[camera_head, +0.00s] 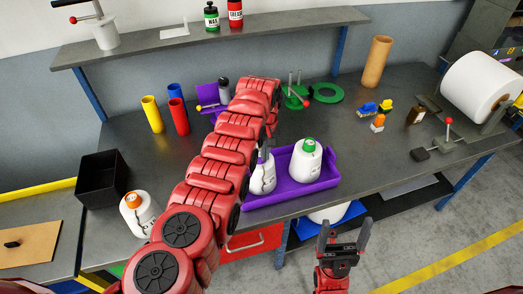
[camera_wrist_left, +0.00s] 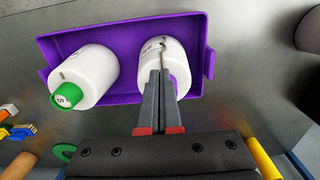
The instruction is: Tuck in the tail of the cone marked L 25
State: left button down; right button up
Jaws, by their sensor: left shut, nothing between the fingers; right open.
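A white cone (camera_head: 263,176) stands in the purple tray (camera_head: 265,208), partly hidden by my left arm. In the left wrist view this cone (camera_wrist_left: 178,62) carries a small dark mark or strand near the fingertips. My left gripper (camera_wrist_left: 161,73) is shut and empty, its tips at or very near the cone's side; contact cannot be told. A second white cone (camera_head: 306,165) with a green top stands beside it in the tray. A third white cone (camera_head: 138,212) with an orange top stands left of my arm. No marking reads clearly as L 25. My right gripper (camera_head: 345,226) is open and empty, in front of the table.
A black box (camera_head: 103,177) stands at the left. Yellow, red and blue tubes (camera_head: 153,114) stand behind my left arm. A green stand (camera_head: 294,98), small toy-like pieces (camera_head: 367,108) and a large white roll (camera_head: 481,85) are further back or right. The table right of the tray is mostly clear.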

aim_at(263, 169)
pick_arm(q)
jog(key=f, duration=0.1)
jog(key=f+b, duration=0.1)
jog(key=shift+w+a+f+b, duration=0.3)
jog(key=shift+w+a+f, duration=0.1)
jog(key=shift+s+d+f+b, duration=0.15)
jog(key=shift+s+f+b, duration=0.05)
jog(key=shift+f+b, duration=1.15)
jog(key=shift+f, duration=0.1)
jog(key=shift+w+r, duration=0.1)
